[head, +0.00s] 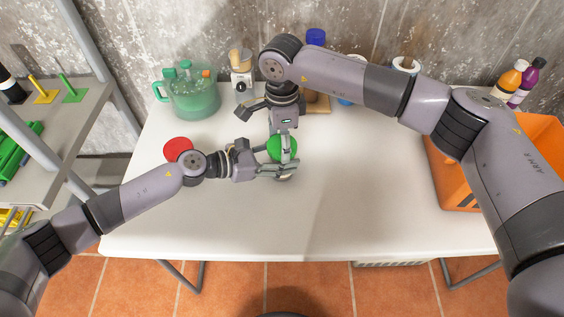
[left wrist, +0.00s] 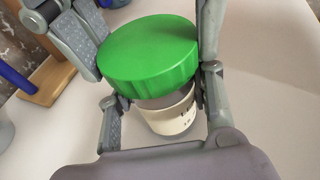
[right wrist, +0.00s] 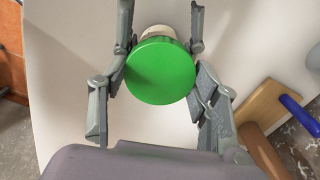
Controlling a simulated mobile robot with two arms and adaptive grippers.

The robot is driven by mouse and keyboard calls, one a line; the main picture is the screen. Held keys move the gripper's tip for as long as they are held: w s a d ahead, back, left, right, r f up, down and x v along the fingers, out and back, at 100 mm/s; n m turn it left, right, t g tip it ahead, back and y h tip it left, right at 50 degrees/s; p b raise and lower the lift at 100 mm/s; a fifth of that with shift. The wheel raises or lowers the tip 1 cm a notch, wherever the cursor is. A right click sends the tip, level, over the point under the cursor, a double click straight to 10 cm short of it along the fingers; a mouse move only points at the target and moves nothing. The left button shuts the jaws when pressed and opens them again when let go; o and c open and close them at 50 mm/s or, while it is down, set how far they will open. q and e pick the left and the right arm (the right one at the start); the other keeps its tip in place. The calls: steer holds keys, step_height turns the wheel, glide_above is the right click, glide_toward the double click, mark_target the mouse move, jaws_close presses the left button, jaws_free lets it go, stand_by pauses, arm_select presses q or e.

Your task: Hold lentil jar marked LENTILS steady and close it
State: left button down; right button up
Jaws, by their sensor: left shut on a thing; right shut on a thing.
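The lentil jar (left wrist: 168,118) has a pale label with only a few dark marks showing, too little to read. A round green lid (head: 278,150) is over the jar's mouth; it also shows in the left wrist view (left wrist: 148,50) and from above in the right wrist view (right wrist: 160,72). I cannot tell whether the lid is seated or just above the rim. My left gripper (head: 280,170) comes in from the left, low, and is shut on the jar. My right gripper (head: 284,146) reaches down from above and is shut on the lid. Fingers hide much of the jar.
A red disc (head: 178,149) lies left on the white table (head: 380,205). A green lidded jug (head: 192,95) and a small blender-like item (head: 242,80) stand behind. An orange crate (head: 455,190) and two bottles (head: 523,82) are at right. The front of the table is clear.

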steer(key=o, duration=1.3)
steer(key=shift+r, duration=2.3)
steer(key=shift+c, duration=0.2)
steer(key=shift+r+n, duration=1.1)
steer(key=shift+r, duration=0.65)
